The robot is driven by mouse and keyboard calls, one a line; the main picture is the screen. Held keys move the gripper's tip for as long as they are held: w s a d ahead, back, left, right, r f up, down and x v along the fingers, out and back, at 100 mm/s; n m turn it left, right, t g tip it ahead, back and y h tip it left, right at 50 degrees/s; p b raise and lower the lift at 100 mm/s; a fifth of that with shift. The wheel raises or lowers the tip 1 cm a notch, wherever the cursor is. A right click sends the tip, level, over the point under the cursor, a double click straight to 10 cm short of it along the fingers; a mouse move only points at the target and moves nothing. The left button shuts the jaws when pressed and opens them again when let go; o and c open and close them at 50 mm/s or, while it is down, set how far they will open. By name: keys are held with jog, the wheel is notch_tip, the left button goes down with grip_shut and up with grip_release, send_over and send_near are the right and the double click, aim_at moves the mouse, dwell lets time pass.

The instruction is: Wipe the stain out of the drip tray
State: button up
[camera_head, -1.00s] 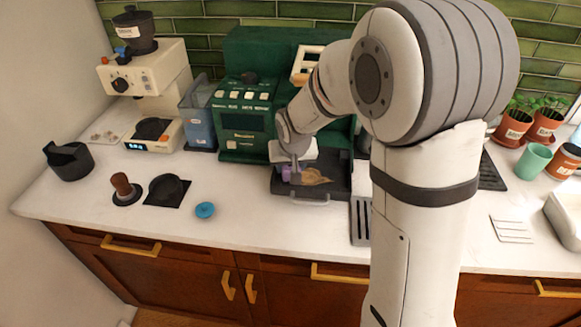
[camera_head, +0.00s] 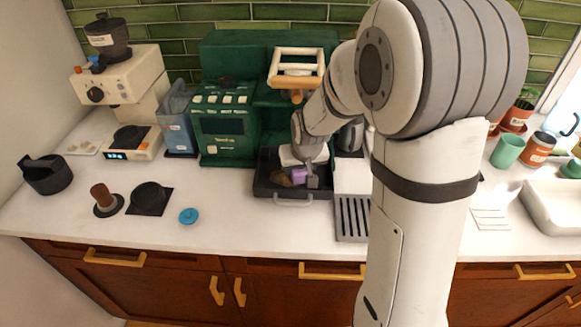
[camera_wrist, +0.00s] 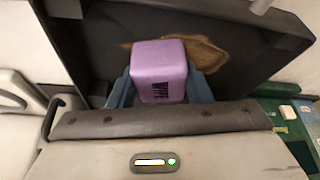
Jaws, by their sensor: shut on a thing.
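My gripper (camera_head: 307,181) is shut on a purple sponge block (camera_head: 299,176) with dark lettering. In the wrist view the sponge (camera_wrist: 158,70) sits between the two blue-grey fingers of my gripper (camera_wrist: 160,92). The sponge is inside the dark drip tray (camera_head: 262,187), low over its floor; I cannot tell if it touches. The brown, irregular stain (camera_head: 281,178) shows left of the sponge in the head view. In the wrist view the stain (camera_wrist: 207,53) shows mostly right of and behind the sponge, which hides part of it. The tray (camera_wrist: 90,45) has raised walls.
The green coffee machine (camera_head: 222,130) stands behind and left of the tray. A grey slotted grate (camera_head: 352,218) lies to its right. A blue round item (camera_head: 188,216), a tamper (camera_head: 104,200) and a black mat item (camera_head: 150,197) are on the left counter. The front counter is clear.

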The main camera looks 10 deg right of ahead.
aim_at(272, 174)
jog(key=shift+s+d+f+b, duration=0.1)
jog(key=shift+s+d, duration=0.1)
jog(key=shift+d, duration=0.4)
jog(key=shift+s+d+f+b, duration=0.1)
jog(key=shift+s+d+b, duration=0.05)
jog(key=shift+d, duration=0.4)
jog(key=shift+s+d+f+b, duration=0.1)
jog(key=shift+s+d, duration=0.1)
jog(key=shift+d, duration=0.4)
jog(key=shift+d+r, duration=0.2)
jog(key=shift+d, duration=0.35)
jog(key=shift+a+r, duration=0.15)
jog(key=shift+a, duration=0.25)
jog(key=shift+w+a+r, duration=0.1)
jog(key=shift+w+a, duration=0.15)
jog(key=shift+a, duration=0.6)
jog(key=shift+w+a+r, duration=0.1)
jog(key=shift+w+a, duration=0.15)
jog(key=shift+a, duration=0.6)
jog(key=shift+w+a+f+b, duration=0.1)
jog(key=shift+w+a+b, duration=0.2)
jog(key=shift+a, duration=1)
jog(key=shift+w+a+f+b, duration=0.15)
jog(key=shift+a+b, duration=0.3)
jog(key=shift+a, duration=0.8)
jog(key=shift+w+a+f+b, duration=0.1)
jog(key=shift+w+a+b, duration=0.2)
jog(key=shift+a, duration=1)
jog(key=shift+s, duration=0.1)
